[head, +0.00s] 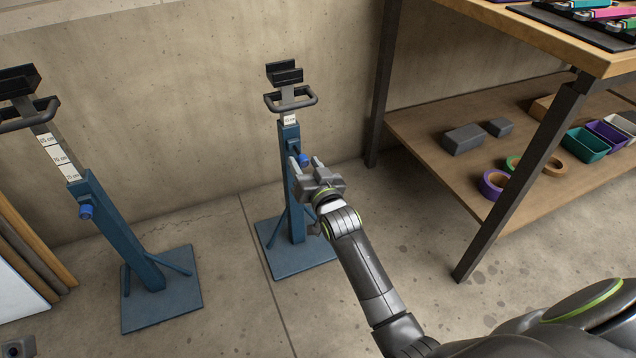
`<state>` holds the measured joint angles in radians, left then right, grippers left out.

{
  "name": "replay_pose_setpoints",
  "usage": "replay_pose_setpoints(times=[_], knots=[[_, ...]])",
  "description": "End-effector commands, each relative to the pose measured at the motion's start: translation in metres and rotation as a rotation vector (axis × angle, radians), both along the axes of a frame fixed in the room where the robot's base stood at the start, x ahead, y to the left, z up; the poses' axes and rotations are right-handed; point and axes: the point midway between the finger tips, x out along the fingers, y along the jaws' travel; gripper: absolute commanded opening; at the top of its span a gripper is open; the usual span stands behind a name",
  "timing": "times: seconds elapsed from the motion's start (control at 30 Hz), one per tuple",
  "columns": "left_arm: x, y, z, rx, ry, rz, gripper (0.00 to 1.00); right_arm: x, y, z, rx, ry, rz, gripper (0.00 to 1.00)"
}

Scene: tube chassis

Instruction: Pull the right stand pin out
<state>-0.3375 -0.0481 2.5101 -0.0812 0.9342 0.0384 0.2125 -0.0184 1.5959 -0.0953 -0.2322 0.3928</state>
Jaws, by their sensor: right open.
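The right stand (285,150) is a blue upright post on a square base plate, with a dark cradle and handle on top. A label near its top seems to read 65 cm, but it is small. Its pin has a blue knob (304,159) on the side of the post. My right gripper (306,162) is open, with its two fingers on either side of the knob in this view. I cannot tell whether they touch it. A small grey part at the bottom left corner looks like my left gripper (18,349); its fingers are not clear.
The left stand (110,215) is similar, with its inner post drawn higher and a blue knob (86,211). A workbench (535,35) with a lower shelf (420,125) holding bins, tape rolls and grey blocks stands at right. Boards (35,245) lean at left. The floor between the stands is clear.

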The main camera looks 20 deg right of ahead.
Motion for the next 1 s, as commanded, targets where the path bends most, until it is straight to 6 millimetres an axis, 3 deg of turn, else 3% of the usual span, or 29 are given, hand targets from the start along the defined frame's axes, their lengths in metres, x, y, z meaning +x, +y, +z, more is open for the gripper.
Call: replay_pose_setpoints(times=[0.33, 0.8, 1.0], knots=[[-0.001, 0.001, 0.021, 0.027, 0.034, -0.024, 0.36, -0.056, -0.002, 0.003, 0.006, 0.004, -0.003, 0.46], [-0.002, 0.001, 0.006, 0.03, 0.038, -0.024, 0.36, -0.143, -0.005, -0.003, 0.005, 0.001, -0.003, 0.46], [-0.001, 0.001, 0.004, 0.009, 0.013, -0.014, 0.36, -0.164, -0.006, -0.002, 0.004, 0.002, -0.002, 0.46]])
